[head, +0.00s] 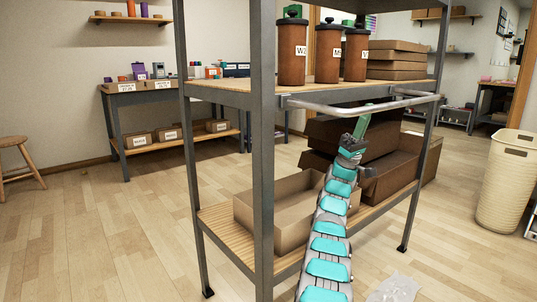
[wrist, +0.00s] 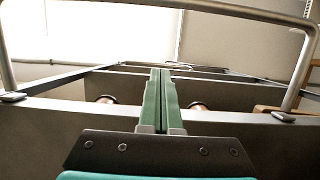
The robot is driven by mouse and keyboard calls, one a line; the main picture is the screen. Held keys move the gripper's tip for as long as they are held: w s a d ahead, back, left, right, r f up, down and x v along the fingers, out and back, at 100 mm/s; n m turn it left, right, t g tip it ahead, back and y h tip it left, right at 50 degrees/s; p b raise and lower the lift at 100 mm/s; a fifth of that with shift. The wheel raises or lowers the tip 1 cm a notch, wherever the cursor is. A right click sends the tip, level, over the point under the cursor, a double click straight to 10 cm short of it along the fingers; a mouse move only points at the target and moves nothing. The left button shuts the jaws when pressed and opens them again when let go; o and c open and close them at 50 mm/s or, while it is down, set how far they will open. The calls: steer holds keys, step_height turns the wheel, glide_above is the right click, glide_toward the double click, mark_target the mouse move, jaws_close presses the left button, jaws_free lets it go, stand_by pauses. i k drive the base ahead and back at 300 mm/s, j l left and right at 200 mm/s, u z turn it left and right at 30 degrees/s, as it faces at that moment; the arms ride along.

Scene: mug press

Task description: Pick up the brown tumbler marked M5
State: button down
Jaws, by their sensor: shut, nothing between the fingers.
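Three brown tumblers with black tops stand upright in a row on the shelf board (head: 235,95). The middle tumbler (head: 328,62) has a white label that seems to read M5, partly cut off. The left tumbler (head: 292,50) has a label starting with W, and the right tumbler (head: 356,58) is partly covered by its neighbour. My gripper (head: 363,118) has green fingers, shut and empty, in front of the shelf and lower than the tumblers. In the wrist view the shut fingers (wrist: 161,75) point upward, with small brown round shapes either side, too hidden to identify.
A metal rail (head: 350,108) runs along the shelf's front edge, close to my fingers. Grey posts (head: 263,150) frame the shelf. Brown boxes (head: 397,58) stand right of the tumblers. An open carton (head: 270,222) sits on the lower board. A cream basket (head: 505,180) stands at right.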

mark_target(328, 51)
steer(key=l, duration=0.7)
steer(key=k+l, duration=0.15)
steer(key=l, duration=0.55)
